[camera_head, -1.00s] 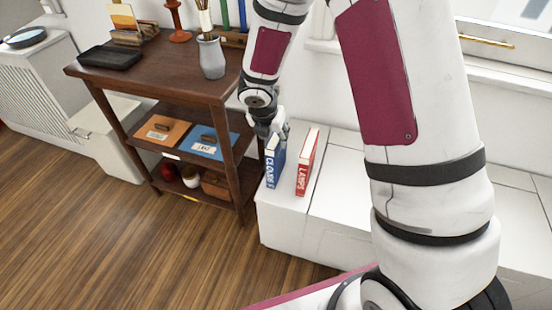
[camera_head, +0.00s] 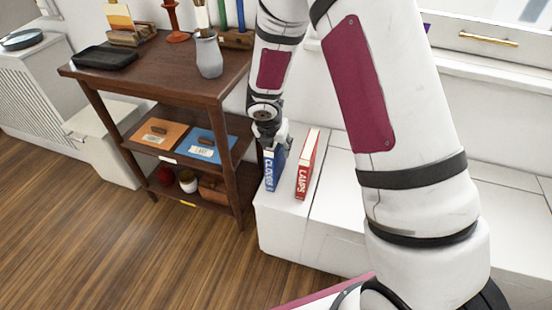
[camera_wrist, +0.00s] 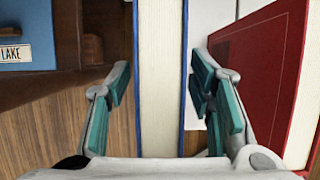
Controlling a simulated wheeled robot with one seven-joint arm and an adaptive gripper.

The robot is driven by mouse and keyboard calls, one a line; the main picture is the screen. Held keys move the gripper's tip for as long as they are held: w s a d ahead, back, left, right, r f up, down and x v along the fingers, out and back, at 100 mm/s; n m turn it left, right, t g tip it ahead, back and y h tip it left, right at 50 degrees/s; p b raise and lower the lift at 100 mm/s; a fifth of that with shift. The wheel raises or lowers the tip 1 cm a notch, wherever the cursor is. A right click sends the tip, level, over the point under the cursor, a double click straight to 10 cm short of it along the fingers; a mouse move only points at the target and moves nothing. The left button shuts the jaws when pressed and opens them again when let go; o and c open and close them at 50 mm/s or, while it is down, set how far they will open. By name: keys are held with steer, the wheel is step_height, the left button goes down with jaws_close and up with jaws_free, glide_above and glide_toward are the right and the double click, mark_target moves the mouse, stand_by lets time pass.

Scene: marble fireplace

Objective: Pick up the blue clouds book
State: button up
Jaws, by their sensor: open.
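The blue clouds book (camera_head: 271,171) stands upright on a white bench, its spine lettering facing the head camera. In the wrist view the book (camera_wrist: 161,90) shows its pale page edges between two thin blue covers. My gripper (camera_head: 271,138) is right over the top of the book, pointing down. In the wrist view my gripper (camera_wrist: 160,85) is open, with one teal-padded finger on each side of the book and a visible gap on both sides. The head view hides most of the fingers behind the wrist.
A red LAMPS book (camera_head: 307,165) stands just right of the blue one; it also shows close to the right finger in the wrist view (camera_wrist: 265,75). A dark wooden shelf table (camera_head: 190,85) stands close on the left. The white bench (camera_head: 330,215) is bare farther right.

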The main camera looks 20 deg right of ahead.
steer(key=shift+f, duration=0.3)
stand_by(0.4)
jaws_close()
